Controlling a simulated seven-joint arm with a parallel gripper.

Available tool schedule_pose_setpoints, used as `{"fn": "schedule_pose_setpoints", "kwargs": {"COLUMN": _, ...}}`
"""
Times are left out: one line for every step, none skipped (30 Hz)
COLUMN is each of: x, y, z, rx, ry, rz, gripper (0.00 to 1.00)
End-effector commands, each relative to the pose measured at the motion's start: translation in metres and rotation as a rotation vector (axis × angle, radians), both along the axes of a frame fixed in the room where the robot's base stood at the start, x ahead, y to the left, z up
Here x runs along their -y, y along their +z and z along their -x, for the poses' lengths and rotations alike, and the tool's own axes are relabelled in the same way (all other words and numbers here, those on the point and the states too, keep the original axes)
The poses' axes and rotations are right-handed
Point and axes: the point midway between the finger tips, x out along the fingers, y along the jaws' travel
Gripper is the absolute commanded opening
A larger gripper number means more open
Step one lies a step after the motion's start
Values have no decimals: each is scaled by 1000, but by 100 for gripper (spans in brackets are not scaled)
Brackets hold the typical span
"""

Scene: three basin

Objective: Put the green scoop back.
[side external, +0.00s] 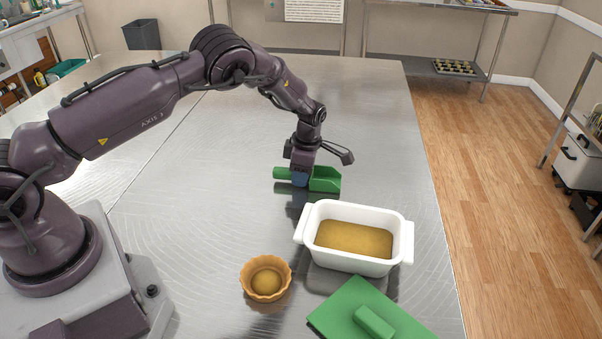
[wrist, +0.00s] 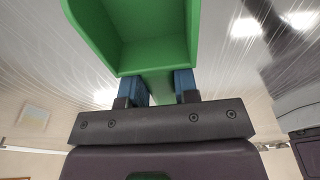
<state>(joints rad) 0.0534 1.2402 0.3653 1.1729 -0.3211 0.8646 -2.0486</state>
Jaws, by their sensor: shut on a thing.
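The green scoop (side external: 324,180) is in my gripper (side external: 300,178), low above the metal table, its handle toward the left and its scoop end toward the right. In the wrist view the green scoop (wrist: 130,35) fills the upper middle. The blue fingers of my gripper (wrist: 161,85) are shut on its handle from both sides. A flat green mat or board (side external: 345,300) lies at the front right, with a small raised green block (side external: 373,322) on it, partly cut by the frame edge.
A white two-handled basin (side external: 403,240) with brownish-yellow contents stands in front of the scoop. A small orange fluted bowl (side external: 248,275) holding some similar stuff stands left of it. The metal table (side external: 330,90) is clear behind and left of my gripper.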

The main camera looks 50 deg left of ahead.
Motion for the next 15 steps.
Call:
{"fn": "schedule_pose_setpoints", "kwargs": {"x": 0, "y": 0, "z": 0, "rx": 1, "ry": 0, "rz": -1, "gripper": 0}}
{"fn": "schedule_pose_setpoints", "kwargs": {"x": 0, "y": 0, "z": 0, "rx": 0, "ry": 0, "rz": 0, "gripper": 0}}
{"fn": "schedule_pose_setpoints", "kwargs": {"x": 0, "y": 0, "z": 0, "rx": 0, "ry": 0, "rz": 0, "gripper": 0}}
{"fn": "schedule_pose_setpoints", "kwargs": {"x": 0, "y": -1, "z": 0, "rx": 0, "ry": 0, "rz": 0, "gripper": 0}}
{"fn": "schedule_pose_setpoints", "kwargs": {"x": 0, "y": -1, "z": 0, "rx": 0, "ry": -1, "rz": 0, "gripper": 0}}
{"fn": "schedule_pose_setpoints", "kwargs": {"x": 0, "y": -3, "z": 0, "rx": -1, "ry": -1, "rz": -1, "gripper": 0}}
{"fn": "schedule_pose_setpoints", "kwargs": {"x": 0, "y": -3, "z": 0, "rx": -1, "ry": -1, "rz": -1, "gripper": 30}}
{"fn": "schedule_pose_setpoints", "kwargs": {"x": 0, "y": -3, "z": 0, "rx": -1, "ry": -1, "rz": -1, "gripper": 37}}
{"fn": "schedule_pose_setpoints", "kwargs": {"x": 0, "y": -3, "z": 0, "rx": -1, "ry": -1, "rz": -1, "gripper": 46}}
{"fn": "schedule_pose_setpoints", "kwargs": {"x": 0, "y": -3, "z": 0, "rx": -1, "ry": -1, "rz": -1, "gripper": 53}}
{"fn": "schedule_pose_setpoints", "kwargs": {"x": 0, "y": -3, "z": 0, "rx": -1, "ry": -1, "rz": -1, "gripper": 54}}
{"fn": "schedule_pose_setpoints", "kwargs": {"x": 0, "y": -3, "z": 0, "rx": -1, "ry": -1, "rz": -1, "gripper": 54}}
{"fn": "schedule_pose_setpoints", "kwargs": {"x": 0, "y": -3, "z": 0, "rx": -1, "ry": -1, "rz": -1, "gripper": 54}}
{"fn": "schedule_pose_setpoints", "kwargs": {"x": 0, "y": -3, "z": 0, "rx": -1, "ry": -1, "rz": -1, "gripper": 54}}
{"fn": "schedule_pose_setpoints", "kwargs": {"x": 0, "y": -3, "z": 0, "rx": -1, "ry": -1, "rz": -1, "gripper": 54}}
